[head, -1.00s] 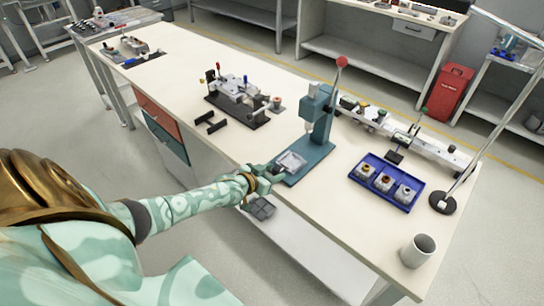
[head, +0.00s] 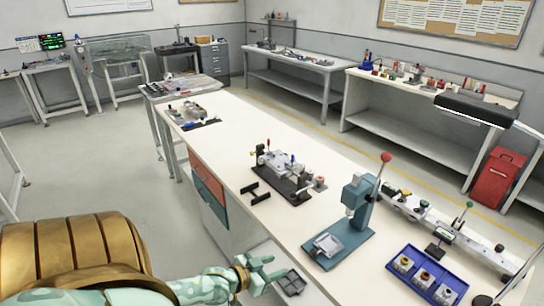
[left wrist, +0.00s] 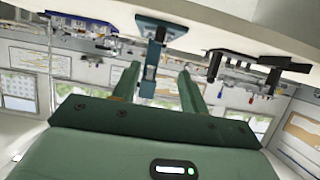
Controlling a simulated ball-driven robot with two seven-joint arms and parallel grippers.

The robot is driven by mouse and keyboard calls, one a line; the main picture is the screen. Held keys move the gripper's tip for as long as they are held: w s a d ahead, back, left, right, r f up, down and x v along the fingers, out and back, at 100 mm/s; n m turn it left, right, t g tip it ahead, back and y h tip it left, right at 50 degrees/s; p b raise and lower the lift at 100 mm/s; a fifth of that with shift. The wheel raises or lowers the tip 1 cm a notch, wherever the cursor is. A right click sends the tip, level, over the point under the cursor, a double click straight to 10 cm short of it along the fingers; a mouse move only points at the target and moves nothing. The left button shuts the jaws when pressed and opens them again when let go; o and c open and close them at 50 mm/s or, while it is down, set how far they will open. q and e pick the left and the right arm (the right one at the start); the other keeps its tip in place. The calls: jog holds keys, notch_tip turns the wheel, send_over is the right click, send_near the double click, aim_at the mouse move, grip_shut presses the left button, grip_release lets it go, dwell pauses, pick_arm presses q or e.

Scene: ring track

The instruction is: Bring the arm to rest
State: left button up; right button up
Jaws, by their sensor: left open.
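My left arm comes in at the lower left of the head view. Its gripper (head: 270,270) is open and empty, just off the near edge of the long cream workbench (head: 232,126). The teal press (head: 356,205) with a red knob stands on the bench to the right of the gripper, apart from it. In the left wrist view the two fingers (left wrist: 158,85) are spread with nothing gripped between them, and the press (left wrist: 152,60) shows beyond them. My right gripper is in neither view.
A blue tray (head: 447,282) with several small parts is at the bench's right. A black-based fixture (head: 285,187) and black brackets (head: 255,192) lie left of the press. A grey divided tray (head: 291,283) sits low beside the gripper. A red bin (head: 497,178) stands on the floor behind.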

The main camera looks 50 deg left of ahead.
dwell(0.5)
pick_arm(q)
jog(key=s+a+f+m+g+y+b, duration=0.1)
jog(key=s+f+g, duration=0.3)
jog(key=s+f, duration=0.6)
jog(key=s+f+m+g+y+b, duration=0.1)
jog(key=s+f+g, duration=0.2)
jog(key=s+f, duration=0.75)
jog(key=s+d+f+m+g+h+b, duration=0.1)
jog(key=s+d+f+g+b, duration=0.3)
jog(key=s+d+f, duration=1)
jog(key=shift+s+d+f+g, duration=0.3)
jog(key=shift+s+d+g, duration=0.2)
jog(key=shift+d+g, duration=0.55)
